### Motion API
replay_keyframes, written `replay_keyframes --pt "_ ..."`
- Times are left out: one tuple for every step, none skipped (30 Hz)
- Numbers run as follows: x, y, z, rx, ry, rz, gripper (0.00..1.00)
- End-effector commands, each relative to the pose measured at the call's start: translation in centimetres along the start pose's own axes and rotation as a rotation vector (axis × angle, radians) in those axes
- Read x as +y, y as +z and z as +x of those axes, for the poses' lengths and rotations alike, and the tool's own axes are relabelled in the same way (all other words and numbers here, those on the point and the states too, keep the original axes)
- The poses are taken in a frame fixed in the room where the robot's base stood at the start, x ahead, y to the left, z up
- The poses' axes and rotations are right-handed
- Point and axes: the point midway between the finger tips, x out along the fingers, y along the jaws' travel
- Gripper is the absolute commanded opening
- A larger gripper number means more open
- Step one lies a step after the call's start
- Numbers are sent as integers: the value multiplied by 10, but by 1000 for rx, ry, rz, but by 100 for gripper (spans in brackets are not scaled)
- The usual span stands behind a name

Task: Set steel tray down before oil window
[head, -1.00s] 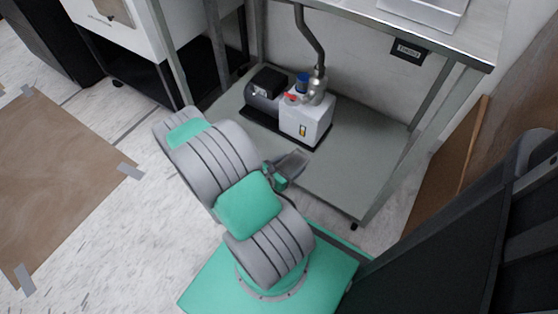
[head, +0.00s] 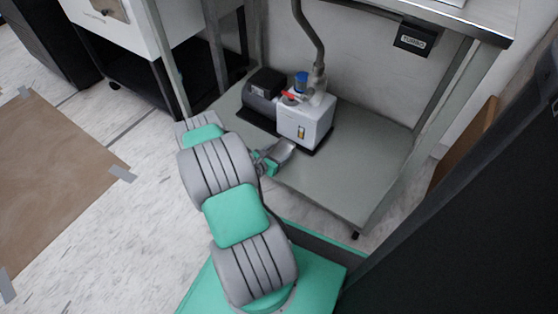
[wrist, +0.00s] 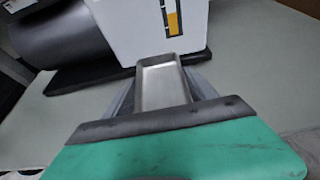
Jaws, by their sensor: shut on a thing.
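The steel tray (wrist: 162,86) is a small shallow rectangular dish. In the wrist view it extends forward from my gripper (wrist: 160,105), which is shut on its near end. The tray's far end lies just below the oil window (wrist: 173,18), a narrow strip with amber oil on the front of the white pump housing (wrist: 130,30). I cannot tell whether the tray touches the shelf. In the head view the tray (head: 281,152) shows in front of the pump's oil window (head: 301,132), and my gripper (head: 268,162) is partly hidden by my arm.
The pump stands on a dark base plate (head: 262,125) on the grey lower shelf (head: 350,175). Bench legs (head: 400,185) and the bench top (head: 470,22) frame the space. Free shelf lies right of the pump. A brown board (head: 465,145) leans at the right.

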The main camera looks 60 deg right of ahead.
Motion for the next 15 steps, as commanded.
replay_keyframes --pt "1 -6 8 -2 -1 3 20" --pt "2 -11 12 -1 -1 1 20" --pt "2 -20 14 0 0 -1 20" --pt "2 -26 16 0 0 -1 20" --pt "2 -30 18 0 0 -1 20" --pt "2 -33 19 -1 1 0 20" --pt "2 -34 19 -1 1 1 20" --pt "2 -33 19 -2 1 1 20" --pt "2 -31 19 -2 1 1 20" --pt "2 -31 18 -1 1 1 20" --pt "2 -31 18 -1 1 1 20" --pt "2 -31 18 -1 1 1 20" --pt "2 -31 18 -1 1 1 20" --pt "2 -32 18 -1 1 1 20" --pt "2 -34 19 -1 1 1 20"
